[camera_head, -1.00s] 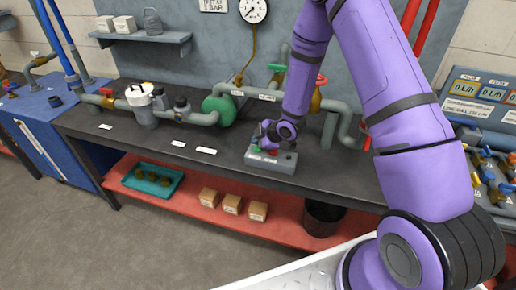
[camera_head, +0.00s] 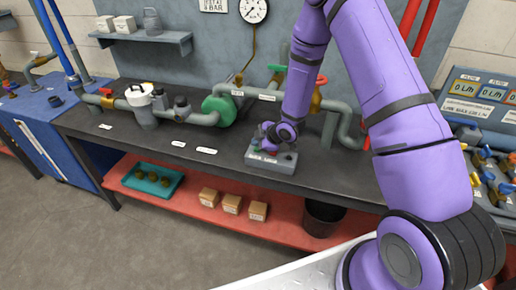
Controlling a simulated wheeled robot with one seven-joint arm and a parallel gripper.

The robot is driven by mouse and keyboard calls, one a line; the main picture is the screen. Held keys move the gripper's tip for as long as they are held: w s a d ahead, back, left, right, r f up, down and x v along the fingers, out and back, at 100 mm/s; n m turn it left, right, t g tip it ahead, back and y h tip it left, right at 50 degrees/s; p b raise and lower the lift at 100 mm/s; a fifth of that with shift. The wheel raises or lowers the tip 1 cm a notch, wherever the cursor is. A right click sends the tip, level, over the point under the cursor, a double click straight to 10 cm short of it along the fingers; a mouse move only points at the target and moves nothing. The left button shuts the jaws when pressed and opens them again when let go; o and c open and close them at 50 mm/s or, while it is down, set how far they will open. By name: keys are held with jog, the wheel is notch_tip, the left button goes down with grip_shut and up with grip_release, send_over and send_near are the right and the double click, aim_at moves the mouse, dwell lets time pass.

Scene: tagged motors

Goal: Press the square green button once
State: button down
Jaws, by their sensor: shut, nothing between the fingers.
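A small grey button box (camera_head: 284,168) with a white label on its front stands on the dark bench top. My gripper (camera_head: 262,146) is shut and empty, pointing down at the left part of the box's top. Its fingertips are at or just above the buttons; I cannot tell whether they touch. The green button is largely hidden behind my gripper, and its shape and pressed state cannot be made out. A dark round knob or button shows on the right of the box top.
Grey pipes with a green pump (camera_head: 219,108) run along the back of the bench (camera_head: 215,166). A white-lidded filter (camera_head: 141,100) stands at left. A red-handled valve (camera_head: 318,88) is close to my arm. Small white tags lie left of the box.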

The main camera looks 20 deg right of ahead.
jog(key=shift+f, duration=0.45)
dwell(0.6)
dwell(0.4)
jog(key=shift+r, duration=0.9)
jog(key=shift+r, duration=0.1)
jog(key=shift+r, duration=2.4)
